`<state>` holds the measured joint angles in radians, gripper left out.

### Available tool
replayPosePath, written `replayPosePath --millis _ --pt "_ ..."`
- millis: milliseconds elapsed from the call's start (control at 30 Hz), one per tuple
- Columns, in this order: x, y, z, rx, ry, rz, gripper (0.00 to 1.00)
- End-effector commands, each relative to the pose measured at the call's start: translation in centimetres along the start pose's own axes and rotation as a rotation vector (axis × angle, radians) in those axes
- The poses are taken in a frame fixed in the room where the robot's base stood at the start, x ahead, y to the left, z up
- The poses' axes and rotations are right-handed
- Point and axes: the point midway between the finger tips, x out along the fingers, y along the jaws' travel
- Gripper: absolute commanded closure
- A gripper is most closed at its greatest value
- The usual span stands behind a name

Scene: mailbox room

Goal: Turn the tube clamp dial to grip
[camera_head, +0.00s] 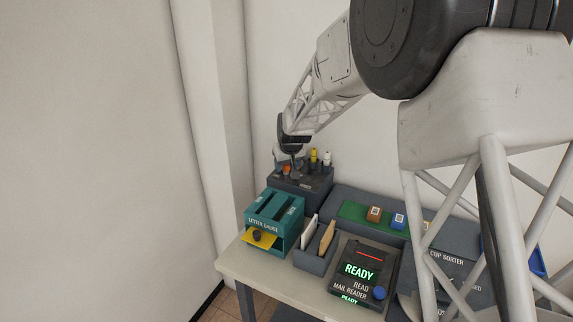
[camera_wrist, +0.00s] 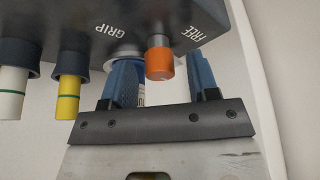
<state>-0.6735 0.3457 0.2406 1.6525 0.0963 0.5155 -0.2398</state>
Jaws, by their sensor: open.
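The tube clamp dial is a short orange knob (camera_wrist: 160,62) on a dark block. White labels beside it read GRIP, at its left in the wrist view, and FREE, at its right. No pointer mark on the dial is clear to me. My gripper (camera_wrist: 161,72) is open, with one blue finger on each side of the dial in the picture. I cannot tell whether either finger touches it. In the head view my gripper (camera_head: 292,160) is over the dark clamp block (camera_head: 313,184), and the orange dial (camera_head: 287,170) shows small beside it.
A yellow tube (camera_wrist: 68,96) and a white tube (camera_wrist: 11,92) stand in the block beside the dial. A teal letter gauge (camera_head: 270,212), an envelope bin (camera_head: 312,262) and a mail reader (camera_head: 362,275) showing READY stand nearer on the table. Walls close in behind and left.

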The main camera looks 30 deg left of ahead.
Motion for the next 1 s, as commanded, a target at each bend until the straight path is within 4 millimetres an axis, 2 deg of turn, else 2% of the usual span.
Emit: replayPosePath --millis 300,367,633,1000 --pt "0.11 0.0 -0.03 0.0 0.001 0.0 0.45" --pt "0.11 0.0 -0.02 0.0 0.001 0.0 0.53" --pt "0.1 0.0 -0.02 0.0 0.001 0.0 0.94" --pt "0.1 -0.02 -0.03 0.023 0.001 0.01 0.94"
